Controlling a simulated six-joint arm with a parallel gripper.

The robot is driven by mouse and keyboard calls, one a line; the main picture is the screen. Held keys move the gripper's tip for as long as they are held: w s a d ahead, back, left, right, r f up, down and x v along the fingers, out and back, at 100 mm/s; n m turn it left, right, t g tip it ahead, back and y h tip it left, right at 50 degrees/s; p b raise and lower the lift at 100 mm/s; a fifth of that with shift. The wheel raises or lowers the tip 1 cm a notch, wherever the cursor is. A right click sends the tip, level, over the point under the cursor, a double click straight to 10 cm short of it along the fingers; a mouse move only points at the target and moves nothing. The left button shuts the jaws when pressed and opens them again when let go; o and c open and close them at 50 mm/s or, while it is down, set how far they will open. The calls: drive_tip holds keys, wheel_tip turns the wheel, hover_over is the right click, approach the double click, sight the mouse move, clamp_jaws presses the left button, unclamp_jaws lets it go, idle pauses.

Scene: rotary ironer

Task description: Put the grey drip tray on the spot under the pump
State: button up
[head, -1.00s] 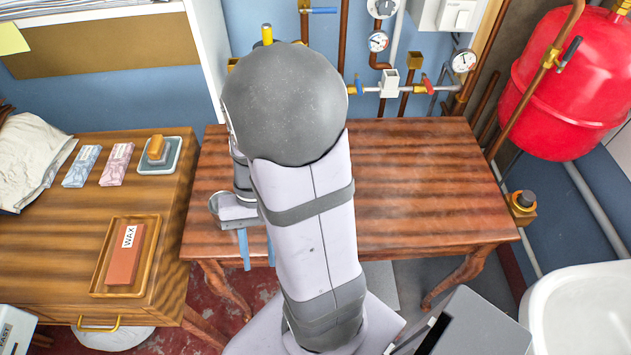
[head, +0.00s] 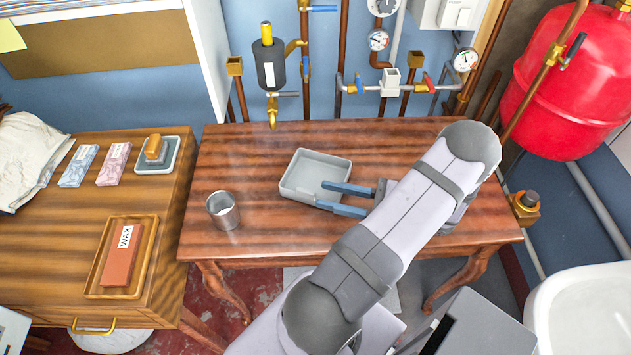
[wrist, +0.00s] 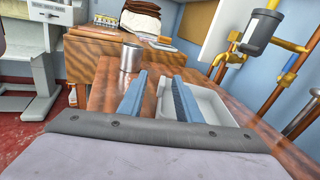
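The grey drip tray (head: 300,192), shallow and empty, lies on the reddish wooden table, right of and in front of the pump. It also shows in the wrist view (wrist: 215,104). The pump (head: 270,65), a dark cylinder with a yellow top and brass spout, hangs on the wall. The table below the spout is bare; I see no clear mark there. My gripper (head: 320,194) is open, its blue fingers apart at the tray's front right. One finger overlaps the tray's inside, the other its front edge; the near wall appears between them. I cannot tell whether they touch it.
A metal cup (head: 223,210) stands on the table's left front. Pipes and valves (head: 390,85) run along the wall behind. A side cabinet at left holds a wax block (head: 122,258) in a wooden tray. The table's back right is clear.

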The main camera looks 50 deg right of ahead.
sight(315, 194)
drive_tip(key=shift+s+d+f+m+t+h+b, duration=0.15)
drive_tip(key=shift+f+m+t+h+b, duration=0.4)
drive_tip(key=shift+f+m, duration=0.55)
drive_tip(key=shift+p+x, duration=0.6)
drive_tip(key=shift+x, duration=1.1)
drive_tip(key=shift+p+x, duration=0.6)
drive_tip(key=shift+x, duration=1.45)
drive_tip(key=shift+d, duration=0.2)
clamp_jaws()
